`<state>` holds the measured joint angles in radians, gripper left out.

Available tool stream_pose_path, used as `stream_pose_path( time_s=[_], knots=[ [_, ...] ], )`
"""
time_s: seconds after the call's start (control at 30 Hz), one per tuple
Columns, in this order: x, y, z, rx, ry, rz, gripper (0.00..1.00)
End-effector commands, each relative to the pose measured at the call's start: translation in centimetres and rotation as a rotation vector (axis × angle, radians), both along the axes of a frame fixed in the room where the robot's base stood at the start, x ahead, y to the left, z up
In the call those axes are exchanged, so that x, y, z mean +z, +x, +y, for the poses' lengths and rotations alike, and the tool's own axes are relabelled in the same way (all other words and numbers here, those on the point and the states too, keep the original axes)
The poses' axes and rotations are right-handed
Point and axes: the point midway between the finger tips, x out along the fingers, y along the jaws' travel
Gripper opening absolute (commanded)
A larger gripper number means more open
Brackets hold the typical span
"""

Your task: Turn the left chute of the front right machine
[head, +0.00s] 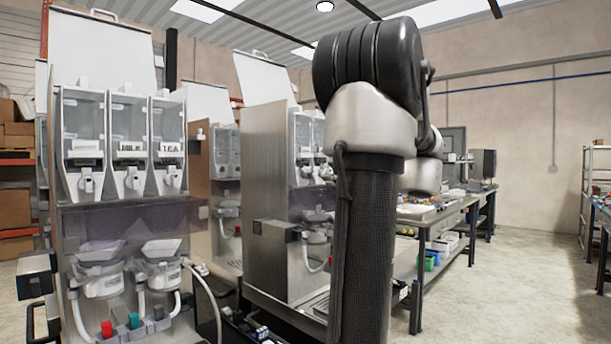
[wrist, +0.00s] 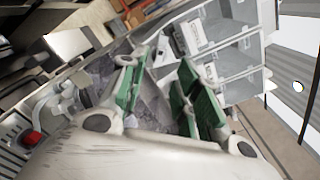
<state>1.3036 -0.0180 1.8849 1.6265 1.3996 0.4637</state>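The front right machine (head: 275,205) is a tall steel dispenser in the middle of the head view, its lid raised. Its clear canisters (head: 302,140) and white outlets are partly hidden behind my arm; I cannot single out its left chute with certainty. In the wrist view, my gripper (wrist: 162,70) is open, its green-padded fingers apart with nothing between them. Beyond the fingers is a tilted dispenser front with clear labelled canisters (wrist: 225,60), a white chute (wrist: 207,72) near the right finger, and a red knob (wrist: 32,138) at lower left. My gripper is hidden in the head view.
Another dispenser (head: 120,215) stands at the left with three canisters, white funnels and hoses. A further machine (head: 215,185) is behind, between the two. A workbench (head: 440,215) with bins is at the right. The floor (head: 520,290) at right is clear.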

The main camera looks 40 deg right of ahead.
Motion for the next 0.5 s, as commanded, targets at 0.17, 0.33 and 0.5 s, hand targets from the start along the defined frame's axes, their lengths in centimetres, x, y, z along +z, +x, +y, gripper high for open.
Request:
stream_pose_path(
  time_s=[0.17,0.33,0.5],
  knots=[
    [-0.1,4.0,0.5,0.006,0.002,0.002,0.32],
    [-0.1,7.1,0.7,0.003,0.002,0.002,0.32],
    [-0.1,8.9,0.8,0.001,0.001,0.002,0.32]
  ],
)
